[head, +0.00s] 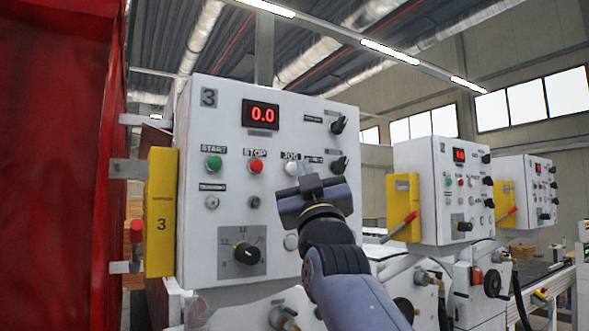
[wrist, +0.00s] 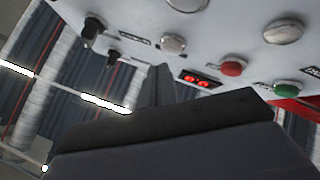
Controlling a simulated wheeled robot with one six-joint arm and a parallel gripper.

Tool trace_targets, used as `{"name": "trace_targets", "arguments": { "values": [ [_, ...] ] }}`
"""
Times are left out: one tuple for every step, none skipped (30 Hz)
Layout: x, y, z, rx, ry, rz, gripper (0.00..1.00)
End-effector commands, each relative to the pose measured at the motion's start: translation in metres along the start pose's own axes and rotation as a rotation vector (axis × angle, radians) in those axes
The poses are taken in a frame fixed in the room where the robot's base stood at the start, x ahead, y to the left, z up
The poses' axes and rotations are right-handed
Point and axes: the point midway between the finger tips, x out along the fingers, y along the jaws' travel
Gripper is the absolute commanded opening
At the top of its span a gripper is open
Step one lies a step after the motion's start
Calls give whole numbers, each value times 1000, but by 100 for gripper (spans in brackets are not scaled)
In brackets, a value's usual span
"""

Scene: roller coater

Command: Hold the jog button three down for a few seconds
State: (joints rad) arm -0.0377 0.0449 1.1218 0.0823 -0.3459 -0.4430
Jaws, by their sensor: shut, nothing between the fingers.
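The white control box (head: 221,130) marked 3 fills the middle of the head view. Its jog button (head: 291,166) is pale and round, under a JOG label and right of the red stop button (head: 255,166). My gripper (head: 306,168) is shut and empty, its fingertips just right of the jog button and partly overlapping it in the head view. In the wrist view the closed fingers (wrist: 157,82) point up beside a pale round button (wrist: 172,44), which appears to be the jog button. I cannot tell whether they touch it.
A green start button (head: 214,162), a red display (head: 262,115) reading 0.0 and black knobs (head: 338,124) are on the same panel. A yellow box (head: 161,205) is at its left. Two similar control boxes (head: 431,200) stand to the right.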

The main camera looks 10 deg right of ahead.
Motion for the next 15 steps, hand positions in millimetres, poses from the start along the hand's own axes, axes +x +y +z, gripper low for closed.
{"name": "trace_targets", "arguments": {
  "values": [
    [0, 0, 0, 0, 0, 0, 0],
    [0, 0, 0, 0, 0, 0, 0],
    [0, 0, 0, 0, 0, 0, 0],
    [1, -1, 1, 0, 0, 0, 0],
    [1, -1, 1, 0, 0, 0, 0],
    [2, -2, 2, 0, 0, -1, 0],
    [3, -2, 2, 0, 0, -1, 0],
    [4, -3, 3, 0, 0, -1, 0],
    [5, -4, 4, 0, 0, -1, 0],
    [6, -4, 4, 0, 0, -1, 0],
    [6, -4, 4, 0, 0, 0, 0],
    [6, -4, 4, 0, 0, 0, 0],
    [6, -4, 4, 0, 0, 0, 0],
    [6, -4, 4, 0, 1, 0, 0],
    [6, -4, 4, 0, 1, 0, 0]
  ]
}}
